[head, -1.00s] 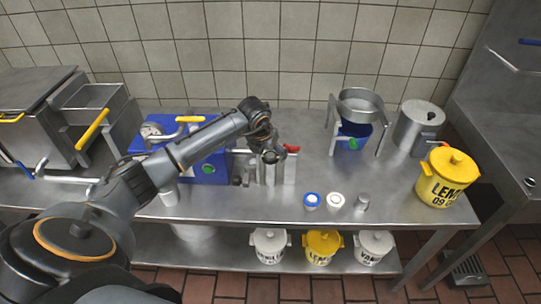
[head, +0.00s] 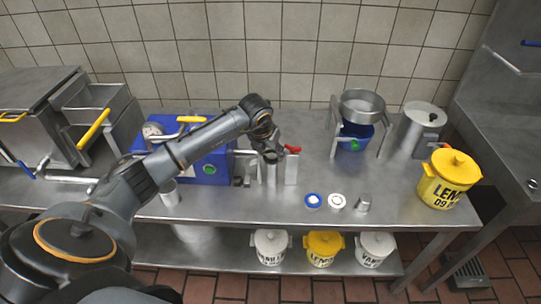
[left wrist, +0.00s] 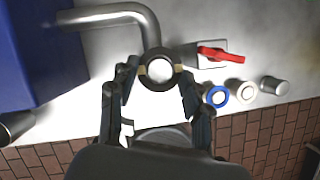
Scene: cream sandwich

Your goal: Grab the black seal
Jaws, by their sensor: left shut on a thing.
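The black seal (left wrist: 148,82) is a dark ring with a bright white centre in the left wrist view. It sits at the end of a bent grey pipe (left wrist: 110,14) that comes from a blue machine. I cannot tell if it is around the pipe end or just apart from it. My left gripper (left wrist: 160,70) is shut on the seal, with tan finger pads on its two sides. In the head view the left gripper (head: 270,155) hangs over the table right of the blue machine (head: 212,160), hiding the seal. My right gripper is not in view.
A red-handled part (head: 292,149) stands close to the right of the gripper. A blue-rimmed piece (head: 312,201), a white round piece (head: 336,201) and a small metal cylinder (head: 363,204) stand near the front edge. A yellow pot (head: 447,184) is at the right.

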